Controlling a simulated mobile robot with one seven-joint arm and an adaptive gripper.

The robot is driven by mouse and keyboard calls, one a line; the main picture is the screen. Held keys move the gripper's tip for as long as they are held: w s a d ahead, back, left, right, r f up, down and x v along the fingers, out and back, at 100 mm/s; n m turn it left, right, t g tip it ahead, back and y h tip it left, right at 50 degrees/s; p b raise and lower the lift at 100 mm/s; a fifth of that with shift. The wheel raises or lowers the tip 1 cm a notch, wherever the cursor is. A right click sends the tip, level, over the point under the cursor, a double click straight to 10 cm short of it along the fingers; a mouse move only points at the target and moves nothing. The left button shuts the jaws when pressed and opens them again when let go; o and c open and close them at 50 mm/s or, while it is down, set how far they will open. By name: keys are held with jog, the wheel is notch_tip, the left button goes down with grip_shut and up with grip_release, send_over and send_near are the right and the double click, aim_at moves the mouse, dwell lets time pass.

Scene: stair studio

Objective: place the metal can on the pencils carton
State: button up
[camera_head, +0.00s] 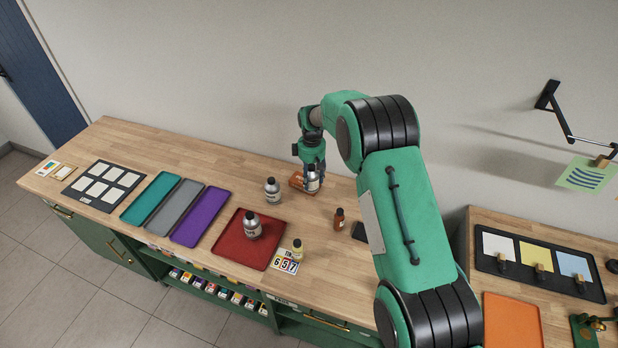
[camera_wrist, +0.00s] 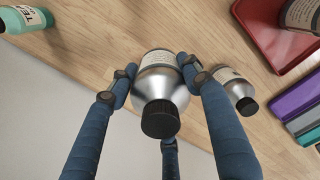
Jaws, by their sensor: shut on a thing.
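My gripper (camera_head: 312,172) is shut on a silver metal can (camera_wrist: 160,88) with a black cap. In the wrist view the fingers close on its sides, and its cap faces the camera. In the head view the held can (camera_head: 312,183) is upright, partly hidden by my gripper. The orange pencils carton (camera_head: 297,181) lies at the back of the bench, close beside and partly behind the can. I cannot tell whether the can touches it. The carton does not show in the wrist view.
A similar can (camera_head: 272,190) stands just left, also in the wrist view (camera_wrist: 234,88). Another (camera_head: 252,225) stands on the red tray (camera_head: 232,250). Small brown (camera_head: 339,219) and yellow (camera_head: 297,250) bottles stand in front. A teal bottle (camera_wrist: 24,18) shows in the wrist view. The wall is behind.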

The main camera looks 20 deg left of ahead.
jog(key=shift+w+a+f, duration=0.1)
jog(key=shift+w+a, duration=0.5)
jog(key=shift+w, duration=0.35)
jog(key=shift+w+a+f, duration=0.1)
jog(key=shift+w+a, duration=0.5)
jog(key=shift+w, duration=0.3)
jog(key=shift+f, duration=1.75)
jog(key=shift+f, duration=0.1)
jog(key=o, duration=1.4)
jog(key=shift+o, duration=0.2)
notch_tip(320, 180, up, 12)
